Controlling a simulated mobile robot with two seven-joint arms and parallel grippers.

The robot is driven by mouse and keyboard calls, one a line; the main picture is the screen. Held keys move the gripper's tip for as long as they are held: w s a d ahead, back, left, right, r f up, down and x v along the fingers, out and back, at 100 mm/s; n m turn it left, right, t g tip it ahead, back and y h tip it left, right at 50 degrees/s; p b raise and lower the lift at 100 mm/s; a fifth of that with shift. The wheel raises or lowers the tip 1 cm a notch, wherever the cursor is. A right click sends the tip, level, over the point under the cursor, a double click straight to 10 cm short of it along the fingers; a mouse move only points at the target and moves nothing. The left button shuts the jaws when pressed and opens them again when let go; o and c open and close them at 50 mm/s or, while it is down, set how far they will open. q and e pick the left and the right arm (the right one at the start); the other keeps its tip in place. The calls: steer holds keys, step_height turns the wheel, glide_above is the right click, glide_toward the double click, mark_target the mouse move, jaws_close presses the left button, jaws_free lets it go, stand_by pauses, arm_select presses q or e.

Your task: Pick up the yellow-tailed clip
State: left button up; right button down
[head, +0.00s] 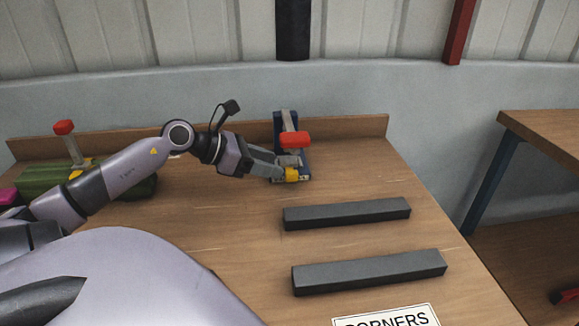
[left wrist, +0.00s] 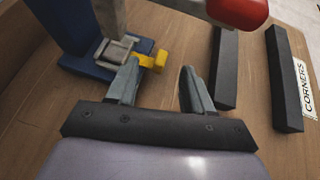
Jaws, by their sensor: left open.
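The yellow-tailed clip (head: 291,175) sits at the front foot of a blue press with a red handle (head: 295,140). In the left wrist view its grey body (left wrist: 115,52) lies on the blue base and its yellow tail (left wrist: 151,61) sticks out to the right. My left gripper (head: 279,171) reaches in from the left, close to the clip. In the left wrist view my left gripper (left wrist: 160,68) is open and empty; one fingertip overlaps the clip's near side, and I cannot tell whether they touch. My right gripper is not in view.
Two dark bars (head: 346,213) (head: 369,271) lie on the wooden table (head: 220,225) to the right, above a sign reading "CORNERS" (head: 388,318). A green device with a red-knobbed lever (head: 64,128) stands at the left. The red handle overhangs the clip area.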

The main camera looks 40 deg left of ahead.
mark_target(294, 171)
arm_select(q)
steer(key=shift+x, duration=2.85)
steer(key=shift+d, duration=0.15)
jaws_close()
